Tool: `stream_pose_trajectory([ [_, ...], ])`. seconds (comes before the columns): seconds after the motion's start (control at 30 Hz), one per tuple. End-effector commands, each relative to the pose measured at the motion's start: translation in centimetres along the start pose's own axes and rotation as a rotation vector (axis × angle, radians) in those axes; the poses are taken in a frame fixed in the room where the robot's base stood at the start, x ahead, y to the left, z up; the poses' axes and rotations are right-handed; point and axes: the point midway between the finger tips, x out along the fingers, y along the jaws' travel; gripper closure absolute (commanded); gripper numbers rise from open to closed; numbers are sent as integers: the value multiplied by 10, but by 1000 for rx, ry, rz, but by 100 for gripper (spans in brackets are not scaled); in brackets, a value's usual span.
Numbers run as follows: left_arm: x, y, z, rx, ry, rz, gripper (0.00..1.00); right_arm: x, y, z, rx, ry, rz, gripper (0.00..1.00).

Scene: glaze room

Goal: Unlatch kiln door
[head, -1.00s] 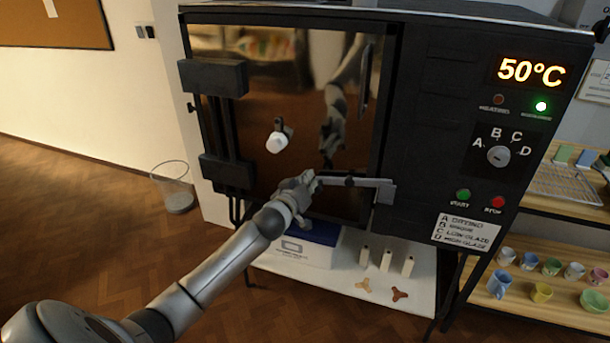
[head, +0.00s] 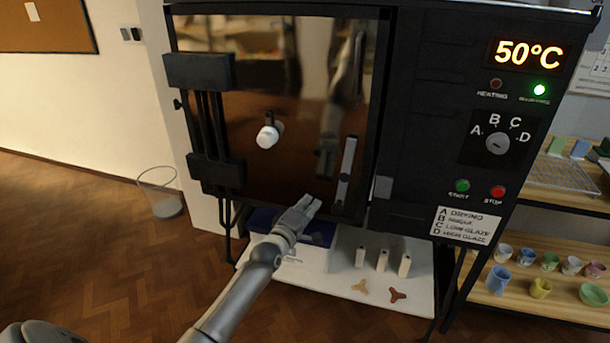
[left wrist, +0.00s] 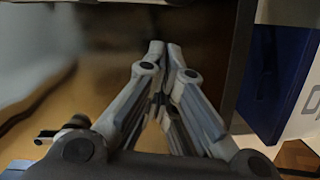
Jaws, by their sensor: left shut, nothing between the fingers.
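The kiln door (head: 300,90) is a dark, shiny brown panel in a black frame and looks closed. The latch bar (head: 347,168) is grey and stands nearly upright at the lower right of the door, turned away from the grey catch (head: 383,188) on the kiln body. My left gripper (head: 312,204) is just below and left of the bar, apart from it, shut and empty. In the left wrist view its fingertips (left wrist: 165,45) are together in front of the door. My right gripper is not in view.
The control panel (head: 496,145) reads 50°C with a green light lit. A low white shelf (head: 340,283) under the kiln holds a blue and white box and several kiln posts. Pottery shelves (head: 560,225) stand right.

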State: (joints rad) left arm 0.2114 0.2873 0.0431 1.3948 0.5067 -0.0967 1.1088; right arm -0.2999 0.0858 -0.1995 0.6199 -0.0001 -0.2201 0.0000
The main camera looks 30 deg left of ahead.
Motion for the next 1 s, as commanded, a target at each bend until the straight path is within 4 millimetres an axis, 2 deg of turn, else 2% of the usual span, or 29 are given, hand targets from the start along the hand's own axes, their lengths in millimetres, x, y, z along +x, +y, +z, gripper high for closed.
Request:
stream_pose_trajectory([
  [0.03,1,-6,5,-42,0,7,100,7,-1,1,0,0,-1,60],
  [0.3,4,-13,21,-218,0,39,100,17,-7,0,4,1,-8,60],
  [0.6,6,-15,31,-209,0,38,100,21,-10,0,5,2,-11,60],
  [1.0,6,-16,33,-206,-1,37,100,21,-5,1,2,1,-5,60],
])
